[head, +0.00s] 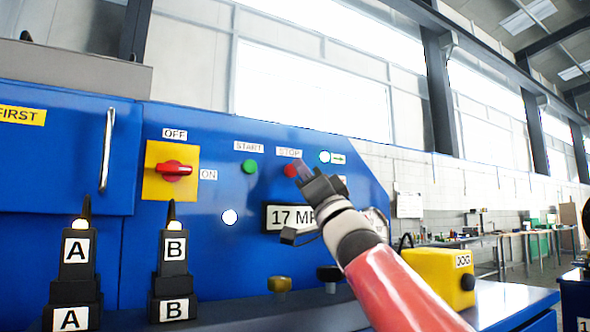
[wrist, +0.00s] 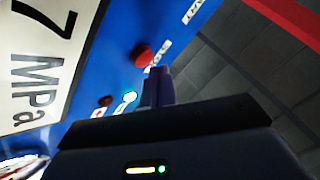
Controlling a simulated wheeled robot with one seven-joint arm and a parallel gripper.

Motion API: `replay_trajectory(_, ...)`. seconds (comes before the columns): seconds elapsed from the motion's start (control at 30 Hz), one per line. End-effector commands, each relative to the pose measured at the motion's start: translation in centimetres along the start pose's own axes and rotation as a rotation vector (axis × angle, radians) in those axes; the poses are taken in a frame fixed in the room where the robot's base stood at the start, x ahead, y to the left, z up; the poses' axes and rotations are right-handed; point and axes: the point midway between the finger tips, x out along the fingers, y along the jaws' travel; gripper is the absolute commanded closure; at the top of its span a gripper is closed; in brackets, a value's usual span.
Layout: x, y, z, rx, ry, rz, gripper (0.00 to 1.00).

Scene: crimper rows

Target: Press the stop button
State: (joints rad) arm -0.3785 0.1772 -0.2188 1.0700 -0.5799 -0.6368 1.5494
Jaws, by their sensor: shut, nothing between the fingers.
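The red stop button (head: 290,170) is on the blue panel under the STOP label (head: 289,153). In the wrist view the red button (wrist: 143,56) stands out from the panel just past my fingertips. My gripper (head: 303,172) is shut and empty, with its fingertips close to the right side of the button in the head view. In the wrist view my fingers (wrist: 156,72) end just below and right of the button. I cannot tell whether they touch it.
The green start button (head: 249,166) is left of the stop button. A lit lamp (head: 324,157) is at its right. The pressure display (head: 287,217) is below, partly hidden by my arm. A red switch (head: 173,171) and yellow JOG box (head: 440,275) flank the area.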

Motion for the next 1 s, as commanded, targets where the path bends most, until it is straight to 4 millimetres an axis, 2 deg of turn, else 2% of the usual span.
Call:
replay_trajectory(0.03,0.11,0.55,1.07,0.012,-0.011,0.005,1.00)
replay_trajectory(1.0,0.55,0.86,1.66,0.017,-0.014,0.005,1.00)
